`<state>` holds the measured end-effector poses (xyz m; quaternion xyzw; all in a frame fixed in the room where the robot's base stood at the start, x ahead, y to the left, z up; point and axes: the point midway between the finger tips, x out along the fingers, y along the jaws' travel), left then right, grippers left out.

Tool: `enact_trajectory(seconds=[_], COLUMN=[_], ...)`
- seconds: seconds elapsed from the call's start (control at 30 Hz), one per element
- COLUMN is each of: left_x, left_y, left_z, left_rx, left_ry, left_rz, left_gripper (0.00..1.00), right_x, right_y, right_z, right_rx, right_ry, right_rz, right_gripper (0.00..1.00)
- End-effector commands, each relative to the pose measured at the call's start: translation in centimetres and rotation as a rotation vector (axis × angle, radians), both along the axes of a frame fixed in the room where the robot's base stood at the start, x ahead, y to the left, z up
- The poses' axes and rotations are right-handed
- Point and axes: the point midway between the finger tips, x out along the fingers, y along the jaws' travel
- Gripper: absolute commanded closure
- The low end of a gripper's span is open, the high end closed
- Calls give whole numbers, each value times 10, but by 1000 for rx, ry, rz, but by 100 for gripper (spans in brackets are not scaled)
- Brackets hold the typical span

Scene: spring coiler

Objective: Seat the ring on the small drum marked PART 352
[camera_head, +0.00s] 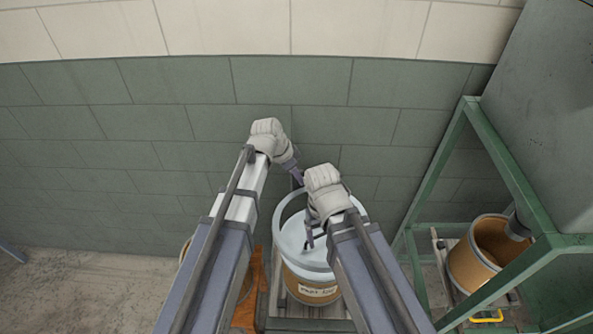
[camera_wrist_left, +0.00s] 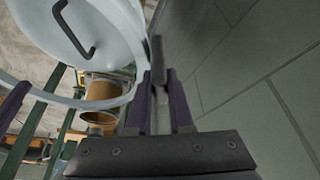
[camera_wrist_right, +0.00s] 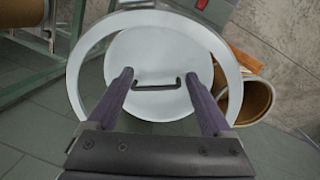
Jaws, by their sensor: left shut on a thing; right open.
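The pale ring (camera_head: 278,218) is larger across than the white lid (camera_head: 296,240) and appears raised over it, with the lid showing through. My left gripper (camera_head: 297,180) is shut on the ring's far side, where a grey piece (camera_wrist_left: 157,48) stands between its fingers. The small tan drum (camera_head: 308,289) stands under the lid; its front label (camera_head: 318,290) is too blurred to read surely. My right gripper (camera_wrist_right: 170,70) is open over the lid, its fingers apart on either side of the dark lid handle (camera_wrist_right: 160,84). My right arm hides the ring's near right part.
A green frame (camera_head: 515,185) stands at the right with an open tan drum (camera_head: 490,250) inside. Another drum (camera_wrist_right: 253,98) and an orange piece (camera_head: 250,290) sit left of the small drum. A tiled wall (camera_head: 290,100) rises close behind.

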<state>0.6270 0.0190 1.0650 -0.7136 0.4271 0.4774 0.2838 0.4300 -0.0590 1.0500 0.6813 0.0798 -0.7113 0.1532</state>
Motion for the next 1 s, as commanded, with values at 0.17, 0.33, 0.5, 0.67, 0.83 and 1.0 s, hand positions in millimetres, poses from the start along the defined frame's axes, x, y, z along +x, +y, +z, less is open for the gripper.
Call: enact_trajectory(seconds=[0.17,0.33,0.5,0.67,0.83,1.0], left_x=[0,0,0,0,0,0], left_y=[0,0,0,0,0,0], left_z=[-4,-13,-27,-43,-59,-72], left_rx=[0,-1,-1,-1,-1,-1], left_ry=[0,1,1,1,1,1], left_rz=[-1,-3,-3,-3,-3,-3], left_gripper=[100,100,100,100,100,100], right_x=[0,0,0,0,0,0], right_y=[0,0,0,0,0,0], right_z=[-5,-13,-27,-43,-59,-72], right_rx=[0,0,0,0,0,0], right_ry=[0,0,0,0,0,0], right_rz=[0,0,1,1,0,-1], right_gripper=[16,16,16,16,16,16])
